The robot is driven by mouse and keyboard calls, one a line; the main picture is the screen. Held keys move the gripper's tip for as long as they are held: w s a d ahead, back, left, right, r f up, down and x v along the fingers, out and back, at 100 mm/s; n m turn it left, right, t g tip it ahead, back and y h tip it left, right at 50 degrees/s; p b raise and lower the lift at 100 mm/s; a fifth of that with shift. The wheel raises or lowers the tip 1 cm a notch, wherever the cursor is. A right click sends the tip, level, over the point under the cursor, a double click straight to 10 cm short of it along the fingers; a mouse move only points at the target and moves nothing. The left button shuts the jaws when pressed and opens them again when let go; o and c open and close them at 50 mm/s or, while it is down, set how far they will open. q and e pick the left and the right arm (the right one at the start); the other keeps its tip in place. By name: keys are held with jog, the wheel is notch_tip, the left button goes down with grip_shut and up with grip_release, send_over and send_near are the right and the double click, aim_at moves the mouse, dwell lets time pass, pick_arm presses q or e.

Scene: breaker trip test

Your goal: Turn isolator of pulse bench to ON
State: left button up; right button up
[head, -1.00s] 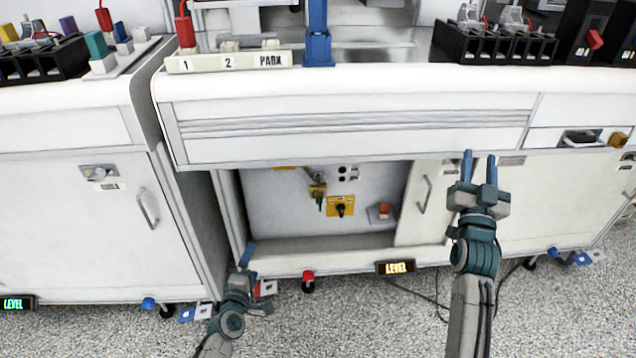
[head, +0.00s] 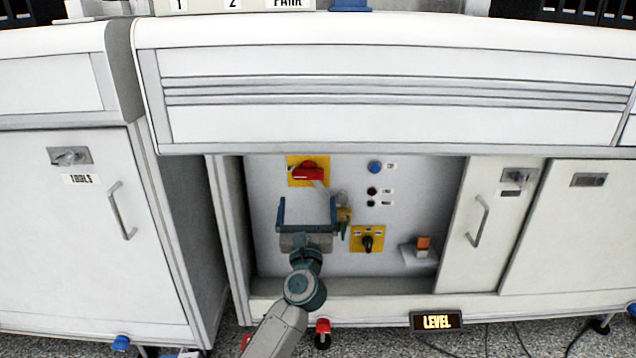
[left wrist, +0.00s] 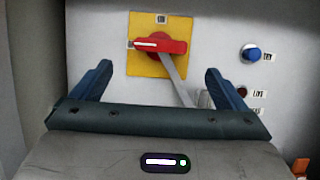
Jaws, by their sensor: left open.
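The isolator (head: 308,172) is a red rotary handle on a yellow plate, on the back panel of the open compartment under the bench. In the left wrist view the red handle (left wrist: 158,45) lies roughly horizontal, with a small label above it and another at its left end. A grey strip slants down to the right from it. My left gripper (head: 307,208) is open and empty, just below the handle in the picture, its blue fingers apart on either side. In the left wrist view its fingertips (left wrist: 158,76) show below the handle, apart from it. My right gripper is not visible.
Right of the isolator are a blue button (head: 375,167) and two dark indicators. Below are a brass-and-green item (head: 344,216), a black knob on yellow (head: 368,240) and an orange switch (head: 423,244). A sliding door (head: 478,225) bounds the opening; the drawer front (head: 390,125) overhangs it.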

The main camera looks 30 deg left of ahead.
aim_at(308, 179)
pick_arm(q)
jog(key=b+x, duration=0.2)
jog(key=x, duration=0.8)
jog(key=c, duration=1)
